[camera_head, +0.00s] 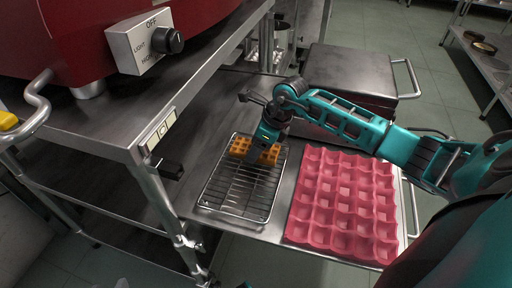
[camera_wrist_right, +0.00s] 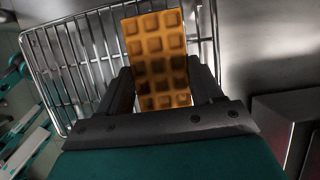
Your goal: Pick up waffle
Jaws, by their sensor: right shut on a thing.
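An orange-brown waffle (camera_head: 240,146) with a square grid shows at the far end of the wire rack (camera_head: 235,192), on both sides of my right gripper (camera_head: 266,149). The gripper hides its middle, so I cannot tell in the head view whether both parts are one piece. In the right wrist view one long waffle (camera_wrist_right: 157,55) runs between the two fingers of the right gripper (camera_wrist_right: 165,85), which is shut on it. Wire bars show behind the waffle. I cannot tell whether it touches the rack. My left gripper is not in view.
A pink silicone mold (camera_head: 343,200) lies right of the rack on the metal counter. A steel shelf with a red appliance (camera_head: 70,35) and its control knob (camera_head: 168,41) stands to the left. A grey metal box (camera_head: 355,72) is behind my right arm.

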